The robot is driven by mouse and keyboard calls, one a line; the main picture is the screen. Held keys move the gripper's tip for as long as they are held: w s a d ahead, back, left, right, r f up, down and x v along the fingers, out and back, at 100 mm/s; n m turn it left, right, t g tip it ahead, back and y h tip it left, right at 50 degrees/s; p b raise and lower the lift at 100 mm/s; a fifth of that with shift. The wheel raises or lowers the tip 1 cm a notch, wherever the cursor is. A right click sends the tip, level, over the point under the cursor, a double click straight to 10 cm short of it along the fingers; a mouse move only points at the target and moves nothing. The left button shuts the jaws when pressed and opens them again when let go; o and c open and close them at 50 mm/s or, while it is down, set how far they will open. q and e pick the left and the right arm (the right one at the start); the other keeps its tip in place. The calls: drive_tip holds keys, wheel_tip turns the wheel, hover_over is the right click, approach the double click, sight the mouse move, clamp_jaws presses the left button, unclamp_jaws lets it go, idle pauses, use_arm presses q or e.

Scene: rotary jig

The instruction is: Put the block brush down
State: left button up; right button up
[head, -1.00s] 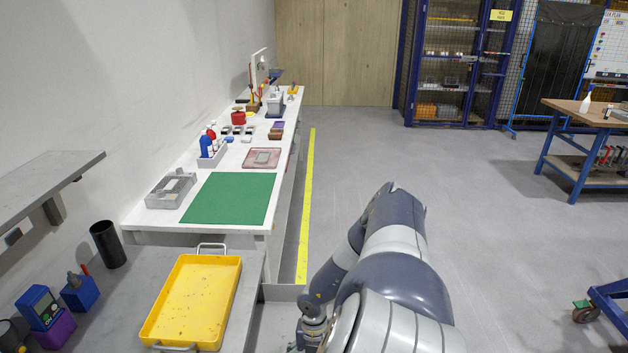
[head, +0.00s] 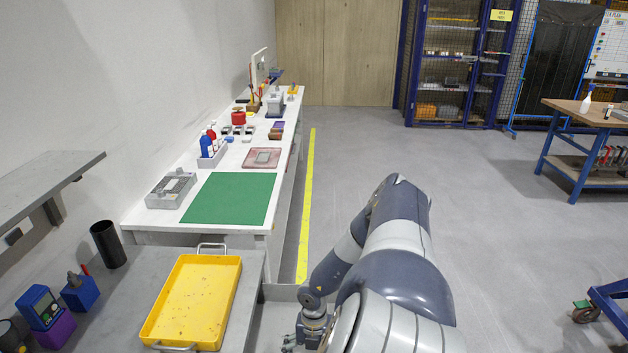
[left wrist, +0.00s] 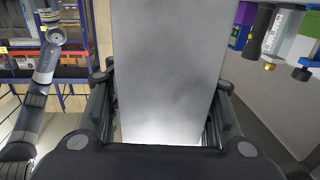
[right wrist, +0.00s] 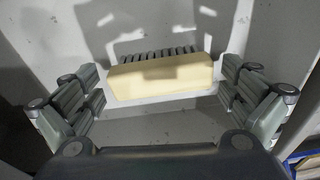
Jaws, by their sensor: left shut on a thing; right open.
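The block brush (right wrist: 165,78), a cream block with a row of dark bristles along its far side, shows in the right wrist view. It lies between the spread fingers of my right gripper (right wrist: 165,98), with gaps on both sides. A pale grey surface is around it; I cannot tell exactly how it rests there. In the left wrist view my left gripper (left wrist: 163,105) is shut on a broad, smooth grey piece (left wrist: 165,65) that fills the middle of the picture. The brush is not visible in the head view.
A yellow tray (head: 192,300) stands on the grey bench at the lower left, near a black cup (head: 108,244). Beyond is a white table with a green mat (head: 229,198) and several small items.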

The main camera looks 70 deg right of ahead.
wheel_tip(320, 180, up, 10)
drive_tip(key=d, duration=0.1)
drive_tip(key=shift+w+d, duration=0.25)
drive_tip(key=shift+d, duration=0.05)
drive_tip(key=shift+s+d, duration=0.1)
idle(0.4)
drive_tip(key=shift+n+t+h, duration=0.3)
drive_tip(key=shift+n+h, duration=0.2)
drive_tip(key=shift+h, duration=0.4)
drive_tip(key=shift+a+f, duration=0.35)
drive_tip(key=shift+f, duration=0.6)
drive_tip(key=shift+a+f, duration=0.4)
drive_tip(key=shift+f, duration=0.6)
drive_tip(key=shift+a+f, duration=0.35)
drive_tip(key=shift+f, duration=0.95)
drive_tip(key=shift+d+f, duration=0.1)
